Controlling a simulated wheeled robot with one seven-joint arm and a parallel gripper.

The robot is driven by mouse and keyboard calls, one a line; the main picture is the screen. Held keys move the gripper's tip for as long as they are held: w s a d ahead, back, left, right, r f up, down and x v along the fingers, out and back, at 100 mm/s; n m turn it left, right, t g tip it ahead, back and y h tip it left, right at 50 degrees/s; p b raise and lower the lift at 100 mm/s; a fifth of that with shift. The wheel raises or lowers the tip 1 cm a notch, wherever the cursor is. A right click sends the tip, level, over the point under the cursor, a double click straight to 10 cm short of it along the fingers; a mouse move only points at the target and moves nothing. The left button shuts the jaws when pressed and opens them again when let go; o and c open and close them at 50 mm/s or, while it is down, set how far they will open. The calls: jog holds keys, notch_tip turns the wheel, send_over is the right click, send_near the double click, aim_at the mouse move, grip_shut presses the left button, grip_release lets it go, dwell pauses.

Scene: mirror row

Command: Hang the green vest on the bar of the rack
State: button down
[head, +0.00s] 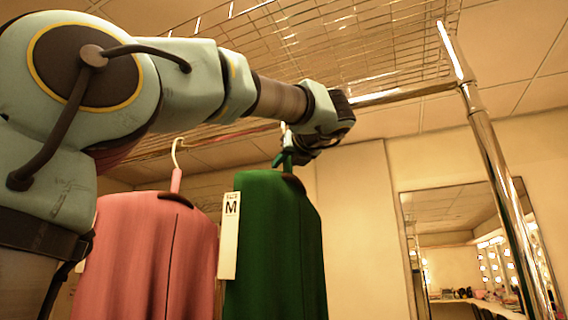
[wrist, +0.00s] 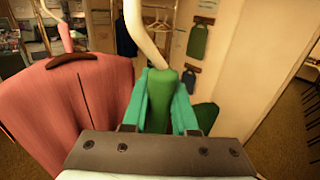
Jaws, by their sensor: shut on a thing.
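The green vest (head: 275,240) hangs upright below my gripper (head: 290,158) on a hanger with a green neck and a cream hook. In the wrist view my gripper (wrist: 158,105), with teal fingers, is shut on the green hanger neck (wrist: 160,95). The cream hook (wrist: 148,38) rises above the fingers. The rack's chrome bar (head: 415,91) runs left from the upright post and passes behind my arm. My wrist hides most of the hook in the head view, so I cannot tell whether it touches the bar.
A pink garment (head: 150,255) hangs close on the left, also in the wrist view (wrist: 75,100). A white size M marker (head: 229,235) is between the garments. The chrome post (head: 495,170) stands right, before a mirror (head: 470,240). A wire shelf (head: 330,45) is above.

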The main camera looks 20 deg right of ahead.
jog(key=c, duration=0.6)
grip_release()
jog(key=shift+o, duration=0.3)
jog(key=o, duration=0.5)
jog(key=shift+o, duration=0.2)
jog(key=s+b, duration=0.1)
jog(key=s, duration=1.1)
jog(key=shift+d+b, duration=0.15)
jog(key=shift+b, duration=0.2)
dwell(0.4)
